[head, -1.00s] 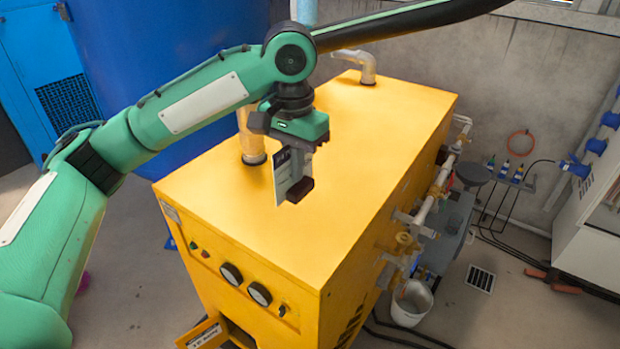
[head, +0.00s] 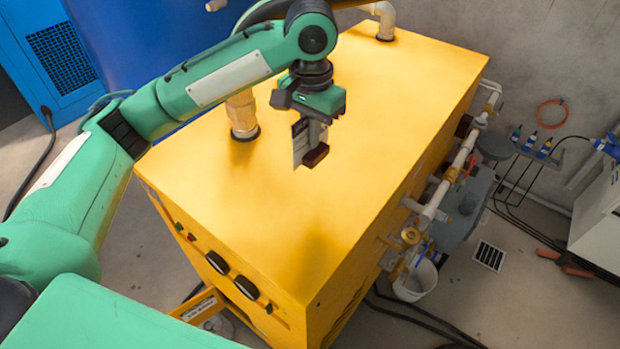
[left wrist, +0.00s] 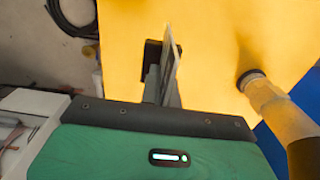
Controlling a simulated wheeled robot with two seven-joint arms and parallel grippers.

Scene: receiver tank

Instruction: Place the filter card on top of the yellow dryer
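The yellow dryer (head: 370,140) is a large box with a flat, mostly bare top. My left gripper (head: 312,150) is over the middle of that top, pointing down. It is shut on the filter card (head: 300,143), a thin pale card with a dark upper part, held upright. The card appears to be above the top, apart from it; the exact gap is hard to tell. In the left wrist view, the card (left wrist: 170,62) shows nearly edge-on beside a gripper finger, with the yellow top beyond. The other finger is mostly hidden. My right gripper is out of view.
A short pipe (head: 241,115) rises from the top left of the gripper, and another (head: 384,20) stands at the back. Pipes and valves (head: 432,205) run along the dryer's right side. A white bucket (head: 415,280) stands on the floor there. The front and right of the top are clear.

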